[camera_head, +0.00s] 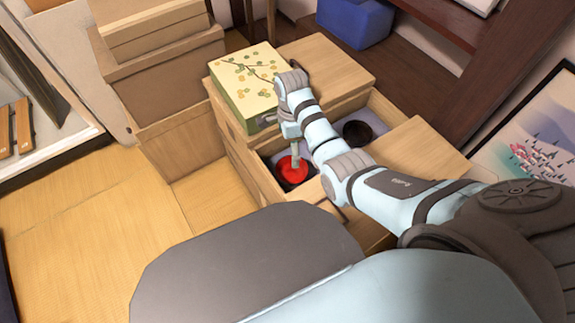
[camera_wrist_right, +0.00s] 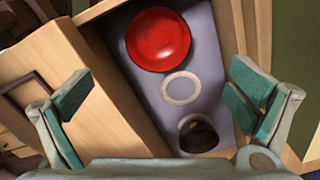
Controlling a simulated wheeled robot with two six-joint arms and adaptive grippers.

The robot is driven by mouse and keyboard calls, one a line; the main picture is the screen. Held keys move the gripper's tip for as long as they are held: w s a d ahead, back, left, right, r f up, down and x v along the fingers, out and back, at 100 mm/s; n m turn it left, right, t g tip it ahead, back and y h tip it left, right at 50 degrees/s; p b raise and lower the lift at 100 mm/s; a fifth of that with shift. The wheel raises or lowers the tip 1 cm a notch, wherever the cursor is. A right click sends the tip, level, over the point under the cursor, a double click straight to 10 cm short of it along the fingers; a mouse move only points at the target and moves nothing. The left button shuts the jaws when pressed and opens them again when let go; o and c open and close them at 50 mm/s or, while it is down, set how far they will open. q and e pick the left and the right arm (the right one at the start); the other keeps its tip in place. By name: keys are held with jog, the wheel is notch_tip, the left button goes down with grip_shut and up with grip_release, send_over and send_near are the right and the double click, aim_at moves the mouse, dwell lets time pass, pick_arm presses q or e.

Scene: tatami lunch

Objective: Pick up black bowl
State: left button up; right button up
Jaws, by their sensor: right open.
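The black bowl (camera_head: 357,132) stands in the open drawer (camera_head: 330,203), to the right of my right forearm. In the right wrist view a dark round bowl, likely the same one, shows low in the drawer (camera_wrist_right: 198,136). A red bowl (camera_head: 291,170) sits at the drawer's left end; it also shows at the top of the wrist view (camera_wrist_right: 158,40). My right gripper (camera_head: 293,143) is above the red bowl, open and empty. Its two fingers are wide apart in the wrist view (camera_wrist_right: 160,98). My left gripper is not in view.
A pale ring (camera_wrist_right: 181,88) lies on the drawer floor between the bowls. A floral-patterned box (camera_head: 240,82) stands on the cabinet top (camera_head: 325,68) behind the gripper. Wooden boxes (camera_head: 165,80) stand to the left. A blue bin (camera_head: 355,22) is at the back. The left floor is clear.

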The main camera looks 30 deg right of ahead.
pick_arm(q)
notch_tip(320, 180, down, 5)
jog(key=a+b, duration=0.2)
jog(key=b, duration=0.3)
pick_arm(e)
send_near(292, 176)
jog(key=shift+a+f, duration=0.3)
jog(key=f+b, duration=0.4)
jog(key=f, duration=0.1)
jog(key=shift+d+f, duration=0.2)
jog(key=shift+d, duration=0.1)
jog(key=shift+f, duration=0.1)
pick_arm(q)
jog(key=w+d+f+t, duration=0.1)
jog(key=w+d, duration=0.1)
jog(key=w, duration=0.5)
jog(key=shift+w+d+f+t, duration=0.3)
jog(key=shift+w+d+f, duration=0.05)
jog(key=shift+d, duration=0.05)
pick_arm(e)
jog(key=c, duration=1.1)
jog(key=shift+o, duration=0.2)
